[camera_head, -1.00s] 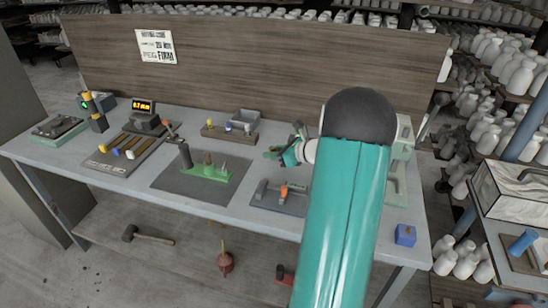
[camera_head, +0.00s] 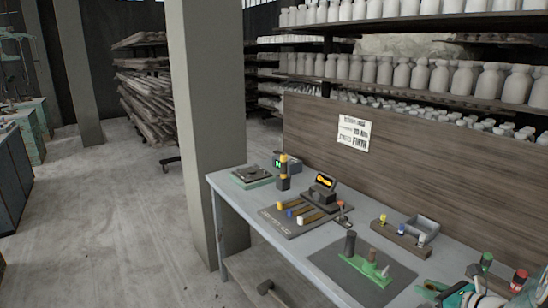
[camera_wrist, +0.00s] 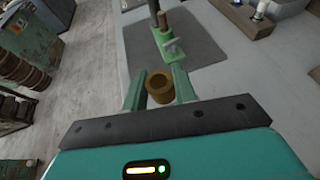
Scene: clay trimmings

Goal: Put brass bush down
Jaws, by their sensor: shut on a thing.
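The brass bush (camera_wrist: 161,97), a short brown-gold ring with an open bore, sits between the green fingers of my gripper (camera_wrist: 157,83) in the wrist view. The fingers are shut on it from both sides. It is in front of a dark mat (camera_wrist: 203,50) that carries a green fixture (camera_wrist: 168,47) with upright posts. The bush's height above the bench is hard to judge. In the head view my gripper (camera_head: 432,290) is at the lower right, beside the mat (camera_head: 338,264) and green fixture (camera_head: 362,267); I cannot make out the bush there.
A slotted board (camera_head: 288,223) with coloured-ended pieces and a lit display unit (camera_head: 324,188) stand further left on the grey bench. A wooden block (camera_head: 400,239) with small pegs and a grey bin (camera_head: 421,225) are behind the fixture. A brown panel (camera_head: 440,170) backs the bench.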

